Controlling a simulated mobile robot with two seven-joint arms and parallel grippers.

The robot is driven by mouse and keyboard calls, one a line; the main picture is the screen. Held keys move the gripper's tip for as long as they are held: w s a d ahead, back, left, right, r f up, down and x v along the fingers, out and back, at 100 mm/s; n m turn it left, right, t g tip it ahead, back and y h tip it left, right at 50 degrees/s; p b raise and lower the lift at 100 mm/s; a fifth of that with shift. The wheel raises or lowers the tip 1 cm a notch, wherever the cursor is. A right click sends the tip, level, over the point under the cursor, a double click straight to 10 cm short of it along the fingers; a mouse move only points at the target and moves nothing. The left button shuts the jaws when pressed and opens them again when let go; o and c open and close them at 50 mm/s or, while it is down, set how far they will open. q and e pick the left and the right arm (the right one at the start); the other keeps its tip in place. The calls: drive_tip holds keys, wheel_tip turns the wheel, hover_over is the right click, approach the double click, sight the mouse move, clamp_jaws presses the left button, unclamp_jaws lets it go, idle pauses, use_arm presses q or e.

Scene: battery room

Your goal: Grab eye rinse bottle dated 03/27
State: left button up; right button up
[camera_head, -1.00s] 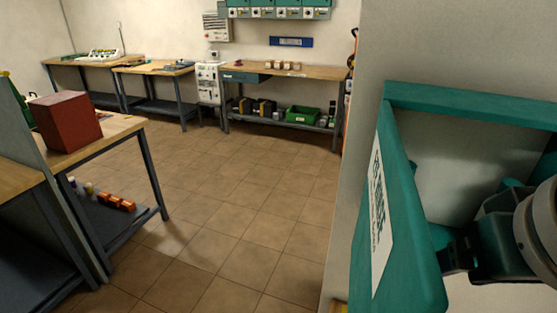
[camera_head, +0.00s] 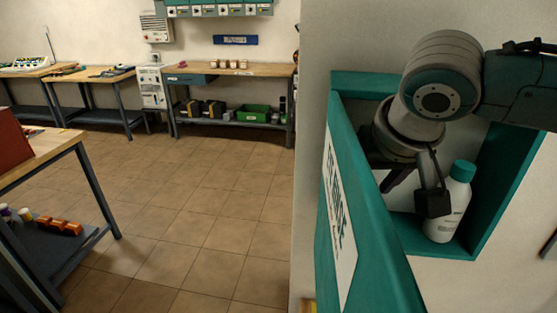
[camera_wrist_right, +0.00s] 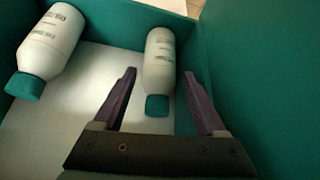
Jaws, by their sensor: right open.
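A white eye rinse bottle (camera_head: 446,212) with a teal cap stands upright in the open teal cabinet (camera_head: 492,205) in the head view. My right gripper (camera_head: 412,185) reaches into the cabinet, left of this bottle and partly in front of it. The right wrist view shows two white bottles with teal caps, a left bottle (camera_wrist_right: 55,42) and a middle bottle (camera_wrist_right: 158,58). The open right gripper (camera_wrist_right: 159,75) has its fingers on either side of the middle bottle's line, apparently short of it. The label print is too small to read, so no date shows. My left gripper is out of view.
The cabinet's open door (camera_head: 345,215) stands left of my right arm. The cabinet walls lie close around the gripper. A workbench (camera_head: 45,150) is at the left and another bench (camera_head: 250,72) at the back. The tiled floor between is clear.

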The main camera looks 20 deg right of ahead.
drive_tip(key=w, duration=0.1)
drive_tip(key=w+d+f, duration=0.1)
drive_tip(key=w, duration=0.1)
drive_tip(key=shift+f, duration=0.2)
drive_tip(key=shift+w+d+f, duration=0.1)
drive_tip(key=shift+w+f, duration=0.1)
drive_tip(key=shift+f, duration=0.35)
clamp_jaws()
